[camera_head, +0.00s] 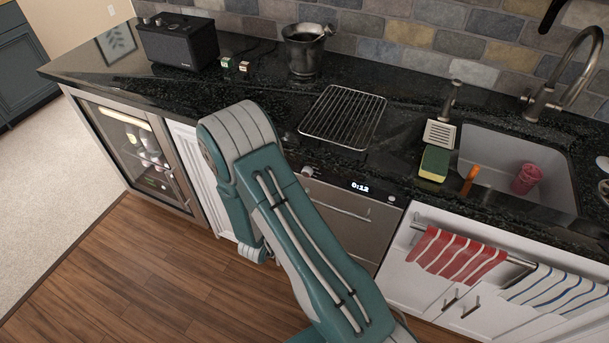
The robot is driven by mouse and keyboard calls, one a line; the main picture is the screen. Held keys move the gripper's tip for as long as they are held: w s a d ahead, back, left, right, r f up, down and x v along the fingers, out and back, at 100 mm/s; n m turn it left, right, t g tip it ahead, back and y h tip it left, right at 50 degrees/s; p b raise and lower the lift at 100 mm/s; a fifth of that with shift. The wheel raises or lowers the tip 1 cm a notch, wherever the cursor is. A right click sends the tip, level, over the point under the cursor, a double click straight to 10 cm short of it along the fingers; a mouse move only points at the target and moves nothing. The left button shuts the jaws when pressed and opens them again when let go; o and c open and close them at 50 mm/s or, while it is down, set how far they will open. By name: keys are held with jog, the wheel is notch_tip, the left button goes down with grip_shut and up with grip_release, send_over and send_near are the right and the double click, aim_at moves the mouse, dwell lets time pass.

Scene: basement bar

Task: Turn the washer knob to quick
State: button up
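The washer is a built-in steel appliance (345,212) under the counter, partly hidden behind my arm. Its dark top strip has a lit display (360,187) that seems to read 0:12. A small round pale knob (307,171) sits at the left end of this strip, just right of my arm. Its setting and any word "quick" are too small to read. A small round part also shows near the strip's right end. My teal and grey arm is folded up in front of the washer's left side. My gripper's fingers do not show.
A wire rack (344,115) lies on the dark counter (260,90) above the washer. A sink (505,165), a sponge (434,163) and hanging towels (458,255) are to the right. A glass-door fridge (138,148) is left. Wooden floor (140,275) is clear at lower left.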

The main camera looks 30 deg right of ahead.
aim_at(305, 174)
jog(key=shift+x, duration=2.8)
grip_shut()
